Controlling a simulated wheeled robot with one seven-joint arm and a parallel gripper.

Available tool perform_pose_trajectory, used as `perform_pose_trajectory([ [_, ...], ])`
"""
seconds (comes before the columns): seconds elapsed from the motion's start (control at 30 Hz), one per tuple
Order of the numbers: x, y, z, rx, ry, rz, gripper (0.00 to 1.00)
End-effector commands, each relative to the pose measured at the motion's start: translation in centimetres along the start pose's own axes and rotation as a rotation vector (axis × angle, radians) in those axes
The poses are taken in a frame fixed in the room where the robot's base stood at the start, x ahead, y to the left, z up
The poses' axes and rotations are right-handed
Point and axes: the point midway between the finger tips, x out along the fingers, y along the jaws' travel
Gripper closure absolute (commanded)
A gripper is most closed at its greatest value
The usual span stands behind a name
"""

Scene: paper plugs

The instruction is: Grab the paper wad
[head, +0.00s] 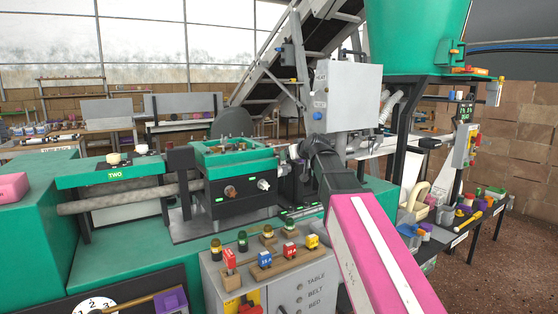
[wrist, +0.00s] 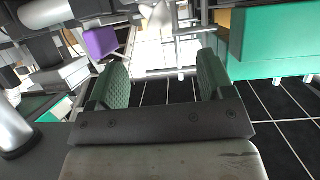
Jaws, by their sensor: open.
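I cannot pick out a paper wad for certain in either view. In the head view, a small pale lump (head: 113,158) sits on the green stand marked TWO (head: 110,174), and a whitish piece (head: 142,149) is just right of it. They are too small to name surely. My gripper (wrist: 163,78) shows in the wrist view with its two green ribbed pads wide apart and nothing clearly between them. In the head view my pink arm reaches in from the lower right, and I cannot make out the gripper at its far end.
A green-topped machine (head: 235,160) stands mid-bench, left of my arm. A grey control box (head: 270,280) with coloured blocks is in front. A grey cabinet (head: 345,97) stands behind my arm. A purple block (wrist: 100,42) and dark tiled floor (wrist: 270,120) show in the wrist view.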

Motion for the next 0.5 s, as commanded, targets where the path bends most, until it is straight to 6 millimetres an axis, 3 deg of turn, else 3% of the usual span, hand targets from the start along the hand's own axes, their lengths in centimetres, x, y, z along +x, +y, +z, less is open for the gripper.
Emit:
perform_pose_trajectory([
  [0.5,5.6,0.1,-0.1,0.000,0.000,0.001,0.26],
])
